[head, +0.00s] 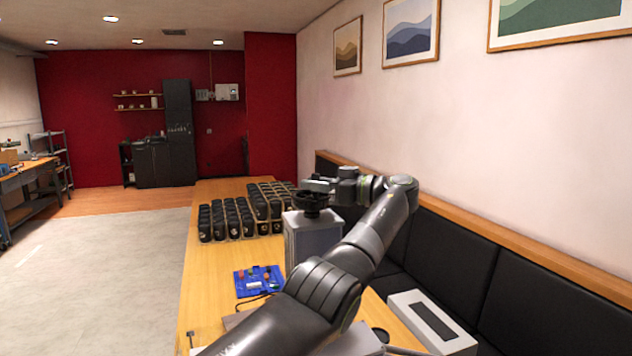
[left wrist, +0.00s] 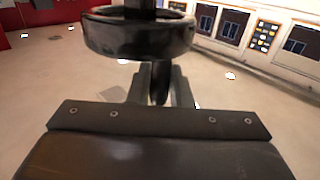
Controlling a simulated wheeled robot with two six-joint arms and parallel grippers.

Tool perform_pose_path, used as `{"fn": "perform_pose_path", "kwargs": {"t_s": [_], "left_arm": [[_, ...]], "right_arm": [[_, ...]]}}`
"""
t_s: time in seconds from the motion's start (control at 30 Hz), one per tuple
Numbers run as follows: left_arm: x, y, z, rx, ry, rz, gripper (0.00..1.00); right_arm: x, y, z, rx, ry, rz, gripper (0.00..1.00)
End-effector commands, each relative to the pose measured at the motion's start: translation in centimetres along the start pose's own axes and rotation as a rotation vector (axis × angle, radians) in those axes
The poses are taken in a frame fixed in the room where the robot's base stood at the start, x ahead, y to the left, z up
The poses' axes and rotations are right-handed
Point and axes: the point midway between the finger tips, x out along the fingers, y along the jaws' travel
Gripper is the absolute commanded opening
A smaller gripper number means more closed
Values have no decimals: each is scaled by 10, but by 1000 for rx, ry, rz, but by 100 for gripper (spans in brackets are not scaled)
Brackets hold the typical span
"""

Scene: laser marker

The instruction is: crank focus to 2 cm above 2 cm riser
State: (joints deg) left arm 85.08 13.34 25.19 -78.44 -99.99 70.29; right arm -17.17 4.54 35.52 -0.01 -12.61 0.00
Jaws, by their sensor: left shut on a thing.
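The laser marker shows in the head view as a grey box-like body (head: 303,243) on the wooden table, with a dark crank wheel (head: 309,207) on its top. My left gripper (head: 316,187) reaches over from the right, at the wheel's top. In the left wrist view the dark wheel rim (left wrist: 138,38) fills the top middle. The left gripper's fingers (left wrist: 160,88) are shut around a dark upright crank handle (left wrist: 160,80) near that rim. I cannot pick out a 2 cm riser; my arm hides part of the table. My right gripper is not in view.
Several rows of black cups or tumblers (head: 240,215) stand behind and left of the marker. A blue tray (head: 258,280) with small items lies in front. A white box with a dark slot (head: 432,318) is at the right, by the black bench seat (head: 460,255).

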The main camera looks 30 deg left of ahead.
Motion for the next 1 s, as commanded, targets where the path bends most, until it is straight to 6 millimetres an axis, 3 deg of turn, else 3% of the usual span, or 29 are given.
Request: {"fn": "perform_pose_path", "kwargs": {"t_s": [0.37, 0.4, 0.53, 1.0], "left_arm": [[0, 0, 0, -1, 0, 0, 0], [0, 0, 0, -1, 0, 0, 22], [0, 0, 0, 0, 0, 0, 38], [7, -1, 2, 0, 0, -1, 38]], "right_arm": [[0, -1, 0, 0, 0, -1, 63], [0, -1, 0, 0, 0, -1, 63], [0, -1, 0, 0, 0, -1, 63], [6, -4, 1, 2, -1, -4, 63]]}}
